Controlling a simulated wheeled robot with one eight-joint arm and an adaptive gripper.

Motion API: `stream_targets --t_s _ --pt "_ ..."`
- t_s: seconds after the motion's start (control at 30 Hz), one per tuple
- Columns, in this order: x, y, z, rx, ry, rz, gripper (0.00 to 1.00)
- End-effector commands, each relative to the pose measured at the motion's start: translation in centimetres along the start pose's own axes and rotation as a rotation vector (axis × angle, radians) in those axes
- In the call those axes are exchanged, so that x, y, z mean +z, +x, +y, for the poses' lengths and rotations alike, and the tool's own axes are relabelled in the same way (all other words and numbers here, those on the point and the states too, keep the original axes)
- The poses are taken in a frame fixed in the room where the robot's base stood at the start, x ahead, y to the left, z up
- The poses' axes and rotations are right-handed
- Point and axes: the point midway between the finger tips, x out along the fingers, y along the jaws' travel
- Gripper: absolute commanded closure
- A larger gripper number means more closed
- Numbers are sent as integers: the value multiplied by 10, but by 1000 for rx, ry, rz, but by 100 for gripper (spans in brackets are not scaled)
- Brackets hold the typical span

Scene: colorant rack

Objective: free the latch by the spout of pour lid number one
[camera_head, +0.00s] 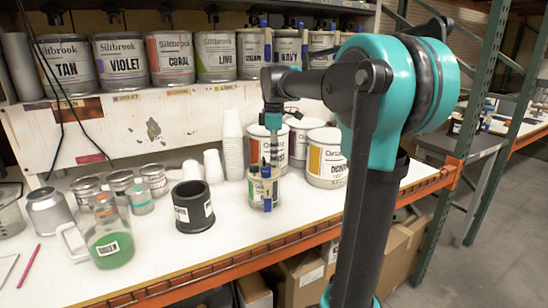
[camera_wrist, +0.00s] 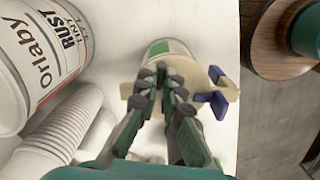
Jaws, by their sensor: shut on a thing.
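A small jar (camera_head: 257,193) with a green and pale label stands upright on the white bench, with blue upright parts at its lid. In the wrist view the jar (camera_wrist: 166,48) shows beyond my fingers, with a beige pour lid (camera_wrist: 226,84) and two dark blue tabs (camera_wrist: 216,104) at its right side. My gripper (camera_head: 273,164) points down onto the jar's top. In the wrist view my gripper (camera_wrist: 160,80) is closed over the lid. The fingers hide the exact part pinched and the latch by the spout. I cannot read a lid number.
Large cans (camera_head: 327,160) stand close behind the jar, and white stacked cups (camera_head: 233,145) stand behind left. A black cylinder (camera_head: 193,208) is to the left. A glass jug of green liquid (camera_head: 108,240) stands further left. Several Siltbrook cans (camera_head: 215,57) line the shelf above.

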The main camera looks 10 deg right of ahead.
Motion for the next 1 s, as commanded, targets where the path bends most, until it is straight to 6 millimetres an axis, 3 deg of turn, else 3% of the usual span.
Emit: stream_targets --t_s 0.6,0.63,0.7,1.0 --pt "0 0 0 0 -36 0 100" --pt "0 0 0 0 -36 0 89" --pt "0 0 0 0 -36 0 84" --pt "0 -2 0 0 -36 0 84"
